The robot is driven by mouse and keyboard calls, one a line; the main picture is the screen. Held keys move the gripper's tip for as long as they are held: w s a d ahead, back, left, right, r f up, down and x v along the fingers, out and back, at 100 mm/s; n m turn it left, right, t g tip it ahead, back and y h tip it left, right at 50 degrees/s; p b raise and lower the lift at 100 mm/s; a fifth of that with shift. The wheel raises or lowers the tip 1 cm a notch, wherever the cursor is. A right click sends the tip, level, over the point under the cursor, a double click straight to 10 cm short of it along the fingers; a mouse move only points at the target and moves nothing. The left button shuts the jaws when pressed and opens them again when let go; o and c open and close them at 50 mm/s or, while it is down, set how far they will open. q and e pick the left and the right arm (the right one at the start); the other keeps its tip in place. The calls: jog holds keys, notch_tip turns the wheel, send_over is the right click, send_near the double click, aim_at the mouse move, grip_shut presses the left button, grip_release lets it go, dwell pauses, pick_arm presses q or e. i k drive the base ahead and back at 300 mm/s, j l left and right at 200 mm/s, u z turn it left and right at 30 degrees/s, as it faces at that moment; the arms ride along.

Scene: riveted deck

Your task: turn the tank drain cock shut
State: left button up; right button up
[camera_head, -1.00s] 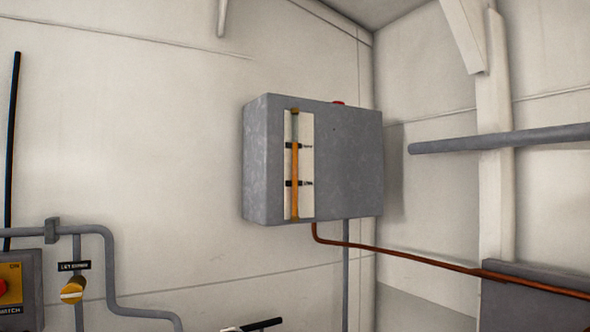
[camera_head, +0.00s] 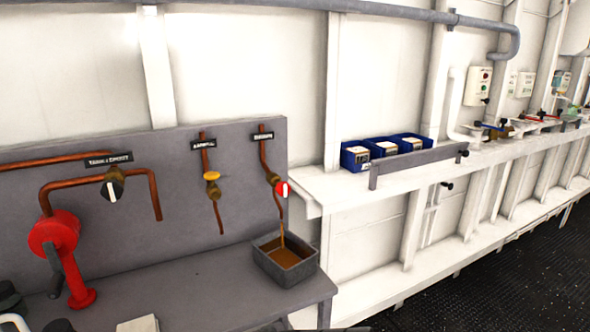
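The drain cock (camera_head: 281,189) has a round red knob with a white bar. It sits on a copper pipe on the grey panel, under a small dark label (camera_head: 263,136) that is too blurred to read surely. A thin amber stream (camera_head: 282,236) runs from the pipe below it into a grey open tray (camera_head: 297,273) holding brown liquid. Neither of my grippers can be made out in the head view.
Left of it are a yellow-handled cock (camera_head: 211,176) and a black knob with a white bar (camera_head: 113,189). A red wheel-like fitting (camera_head: 54,234) stands on the grey bench (camera_head: 190,285). Blue bins (camera_head: 387,149) sit on the white shelf (camera_head: 335,190) at right.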

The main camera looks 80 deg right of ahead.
aim_at(283, 188)
jog(key=z, duration=2.35)
